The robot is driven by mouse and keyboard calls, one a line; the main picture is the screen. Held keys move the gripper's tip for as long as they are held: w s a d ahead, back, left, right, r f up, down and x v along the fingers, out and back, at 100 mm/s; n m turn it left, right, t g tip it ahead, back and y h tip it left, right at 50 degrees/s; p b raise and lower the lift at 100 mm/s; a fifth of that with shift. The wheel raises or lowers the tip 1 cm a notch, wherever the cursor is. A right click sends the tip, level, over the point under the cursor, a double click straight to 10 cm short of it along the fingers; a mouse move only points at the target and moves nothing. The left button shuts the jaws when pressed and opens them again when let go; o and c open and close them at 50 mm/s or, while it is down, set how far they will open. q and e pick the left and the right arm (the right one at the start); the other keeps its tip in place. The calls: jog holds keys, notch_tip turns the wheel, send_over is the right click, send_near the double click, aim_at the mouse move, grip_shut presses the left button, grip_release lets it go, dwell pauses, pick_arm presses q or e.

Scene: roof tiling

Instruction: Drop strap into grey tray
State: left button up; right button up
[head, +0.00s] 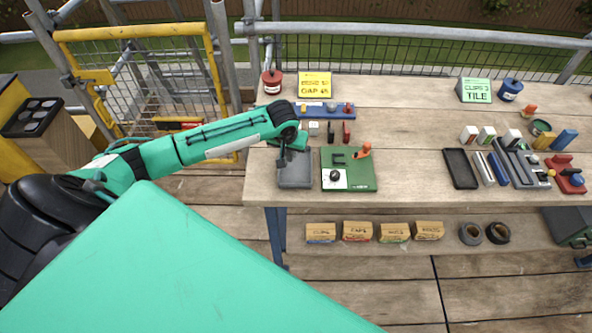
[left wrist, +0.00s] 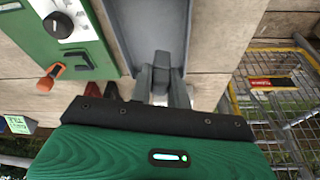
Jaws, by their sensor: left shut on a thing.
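The grey tray (head: 296,179) lies on the bench near its front left edge, left of a green board. It also shows in the left wrist view (left wrist: 152,22), beyond my fingertips. My left gripper (head: 293,152) is over the back part of the tray, pointing down. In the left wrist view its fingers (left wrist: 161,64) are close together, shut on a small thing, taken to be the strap. The strap itself is hardly visible between the fingers, and I cannot tell whether it touches the tray. My right gripper is not in view.
The green board (head: 362,184) with a dial and orange-handled clamp stands right of the tray. A blue rail (head: 340,112) and small blocks lie behind. A black tray (head: 460,169) and tools are further right. The bench between the green board and black tray is clear.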

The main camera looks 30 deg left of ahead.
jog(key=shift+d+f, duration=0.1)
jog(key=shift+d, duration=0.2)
pick_arm(q)
jog(key=o, duration=0.9)
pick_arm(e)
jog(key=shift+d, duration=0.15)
pick_arm(q)
jog(key=b+v, duration=0.2)
jog(key=v, duration=1.1)
jog(key=shift+s+r, duration=0.2)
jog(key=shift+r, duration=0.15)
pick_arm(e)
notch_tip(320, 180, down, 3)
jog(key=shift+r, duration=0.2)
